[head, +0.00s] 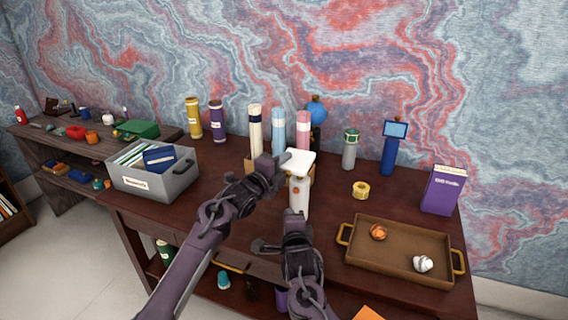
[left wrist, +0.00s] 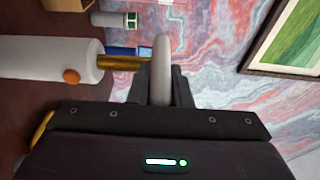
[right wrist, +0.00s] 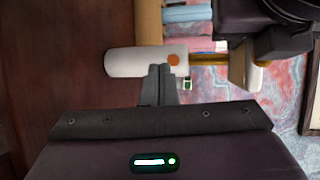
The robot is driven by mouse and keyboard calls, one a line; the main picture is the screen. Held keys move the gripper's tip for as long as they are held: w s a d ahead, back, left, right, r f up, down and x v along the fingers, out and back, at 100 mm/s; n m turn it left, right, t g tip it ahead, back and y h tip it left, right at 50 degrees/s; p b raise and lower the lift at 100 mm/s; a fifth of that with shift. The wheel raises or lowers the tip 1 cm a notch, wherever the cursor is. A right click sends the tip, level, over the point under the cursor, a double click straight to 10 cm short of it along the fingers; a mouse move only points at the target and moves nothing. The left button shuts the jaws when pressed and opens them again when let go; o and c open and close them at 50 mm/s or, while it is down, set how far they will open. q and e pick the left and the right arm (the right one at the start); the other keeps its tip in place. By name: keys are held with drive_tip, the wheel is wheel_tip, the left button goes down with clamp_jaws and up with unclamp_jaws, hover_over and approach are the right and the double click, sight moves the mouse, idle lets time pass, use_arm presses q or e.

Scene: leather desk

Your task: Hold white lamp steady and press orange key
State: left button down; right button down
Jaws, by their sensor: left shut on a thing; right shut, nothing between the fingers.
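The white lamp (head: 299,205) stands upright near the desk's front, with a flat white head (head: 300,160) on a brass neck (left wrist: 122,62). Its round orange key (head: 296,190) is on the body's upper front; it also shows in both wrist views (left wrist: 71,76) (right wrist: 174,60). My left gripper (head: 281,163) is shut on the lamp's head, whose edge stands between the fingers in the left wrist view. My right gripper (head: 295,214) is shut and empty in front of the body, its tips just below the key. I cannot tell whether they touch the lamp.
A brown tray (head: 395,270) with an orange and a white item lies at right. A yellow tape roll (head: 360,190) and a purple book (head: 443,190) are nearby. A grey bin (head: 125,184) is at left. Several bottles stand behind the lamp.

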use_arm(q)
drive_tip(key=shift+f, duration=0.1)
use_arm(e)
drive_tip(key=a+g+y, duration=0.1)
drive_tip(key=g+y, duration=0.1)
drive_tip(key=g, duration=0.2)
approach(296, 196)
drive_tip(key=shift+w+a+f, duration=0.25)
drive_tip(key=shift+w+a, duration=0.3)
drive_tip(key=shift+a, duration=0.05)
drive_tip(key=shift+w+a+f, duration=0.3)
drive_tip(key=shift+w+a, duration=0.3)
drive_tip(key=shift+w+a+f, duration=0.25)
drive_tip(key=shift+w+a, duration=0.3)
drive_tip(key=shift+a, duration=0.05)
drive_tip(key=shift+w, duration=0.1)
idle(0.6)
drive_tip(key=shift+w+d, duration=0.1)
drive_tip(key=shift+w, duration=0.2)
drive_tip(key=shift+w+d, duration=0.15)
drive_tip(key=shift+w, duration=0.15)
idle(0.6)
drive_tip(key=shift+s, duration=0.1)
drive_tip(key=shift+s+a, duration=0.25)
drive_tip(key=shift+s, duration=0.4)
